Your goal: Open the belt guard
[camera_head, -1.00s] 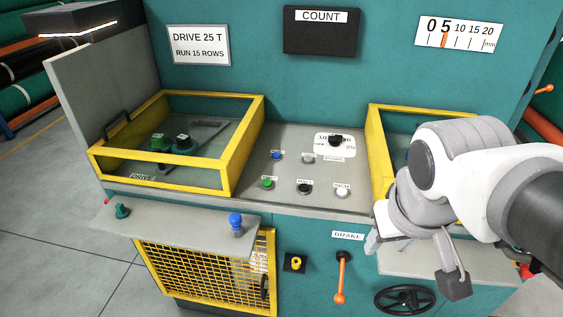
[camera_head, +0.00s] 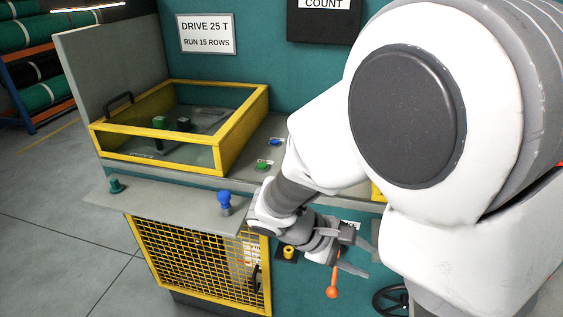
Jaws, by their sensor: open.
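The belt guard appears to be the yellow-framed mesh panel (camera_head: 195,262) on the machine's lower front, at the lower left. It looks shut, with a black handle (camera_head: 257,279) near its right edge. My gripper (camera_head: 368,262) is open and empty, its fingers pointing right. It is to the right of the mesh panel and apart from its handle, near the orange brake lever (camera_head: 332,291). My arm hides much of the control panel and the machine's right side.
A grey shelf (camera_head: 165,209) with a blue knob (camera_head: 224,198) and a green knob (camera_head: 115,184) juts out above the mesh. A yellow rotary switch (camera_head: 288,252) is between mesh and lever. A black handwheel (camera_head: 388,300) is at lower right. The floor at left is clear.

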